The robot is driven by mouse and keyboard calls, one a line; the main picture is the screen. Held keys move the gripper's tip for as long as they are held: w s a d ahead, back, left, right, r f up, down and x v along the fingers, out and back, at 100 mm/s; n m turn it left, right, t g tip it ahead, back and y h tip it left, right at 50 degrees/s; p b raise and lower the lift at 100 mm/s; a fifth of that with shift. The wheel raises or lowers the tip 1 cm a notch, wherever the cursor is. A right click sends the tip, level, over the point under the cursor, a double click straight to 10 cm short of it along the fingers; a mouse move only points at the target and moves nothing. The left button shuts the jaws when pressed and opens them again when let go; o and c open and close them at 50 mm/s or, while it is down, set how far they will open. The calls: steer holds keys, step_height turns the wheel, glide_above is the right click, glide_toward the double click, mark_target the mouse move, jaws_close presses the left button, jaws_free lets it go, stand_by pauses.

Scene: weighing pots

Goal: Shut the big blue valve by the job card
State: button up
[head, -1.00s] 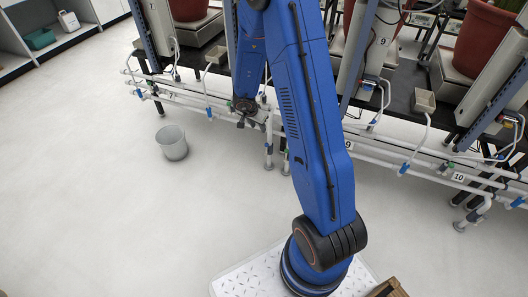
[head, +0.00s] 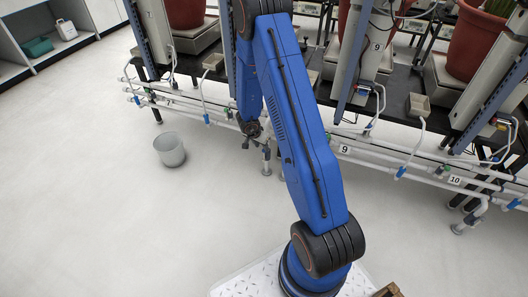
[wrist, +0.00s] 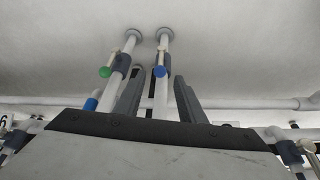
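My gripper (wrist: 159,76) is open in the wrist view, its two dark fingers apart with a white vertical pipe visible between them. A valve with a blue knob (wrist: 160,71) and a pale lever sits on that pipe, in line with the finger gap. A valve with a green knob (wrist: 105,71) is on the neighbouring pipe to the left. A further blue fitting (wrist: 90,104) shows beside the left finger. In the head view my gripper (head: 251,131) is at the pipes under the bench, and my arm hides part of them. I cannot make out a job card.
Horizontal white pipes (head: 420,167) with numbered tags run along the bench front. Another blue handle (head: 400,172) is farther right. A grey bin (head: 169,149) stands on the floor at left. Red pots (head: 465,45) stand on the bench. The floor in front is clear.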

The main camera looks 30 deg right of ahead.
mark_target(263, 150)
steer(key=shift+x, duration=3.35)
steer(key=shift+c, duration=0.2)
jaws_close()
